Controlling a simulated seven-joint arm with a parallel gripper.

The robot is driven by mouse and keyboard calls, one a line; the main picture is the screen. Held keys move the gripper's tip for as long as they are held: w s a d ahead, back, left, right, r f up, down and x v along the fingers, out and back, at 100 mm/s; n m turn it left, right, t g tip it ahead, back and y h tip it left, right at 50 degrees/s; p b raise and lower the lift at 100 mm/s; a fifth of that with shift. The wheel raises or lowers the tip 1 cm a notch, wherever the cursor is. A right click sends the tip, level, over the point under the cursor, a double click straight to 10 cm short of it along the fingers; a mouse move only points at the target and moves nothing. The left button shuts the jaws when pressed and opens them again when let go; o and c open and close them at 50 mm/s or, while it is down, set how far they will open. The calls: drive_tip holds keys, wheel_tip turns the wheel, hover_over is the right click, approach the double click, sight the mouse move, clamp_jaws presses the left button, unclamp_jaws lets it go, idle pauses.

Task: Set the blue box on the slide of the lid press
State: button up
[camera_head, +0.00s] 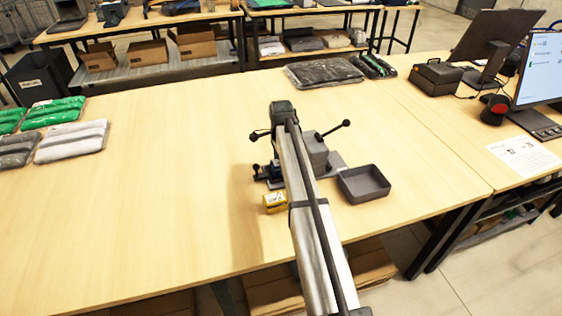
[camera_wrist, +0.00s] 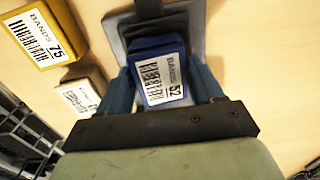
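The blue box (camera_wrist: 158,75), with a white "BANDS 52" label, is between my gripper's two fingers (camera_wrist: 164,85) in the wrist view. Both fingers appear to touch its sides. The box is over or on a grey plate (camera_wrist: 116,28) that looks like the slide of the lid press; I cannot tell whether it rests fully on it. A dark part of the press (camera_wrist: 165,8) is just beyond the box. In the head view my arm hides most of the work spot; the grey press (camera_head: 316,152) shows behind it. The blue box is not clearly visible there.
A yellow box (camera_head: 275,202) stands beside the press; it also shows in the wrist view (camera_wrist: 42,36). A pale labelled box (camera_wrist: 80,97) is near it. A dark grey tray (camera_head: 363,183) is to the right. The table's left middle is clear.

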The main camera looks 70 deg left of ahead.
drive_tip(key=o, duration=0.4)
wheel_tip(320, 180, up, 14)
drive_tip(key=shift+f, duration=0.1)
idle(0.6)
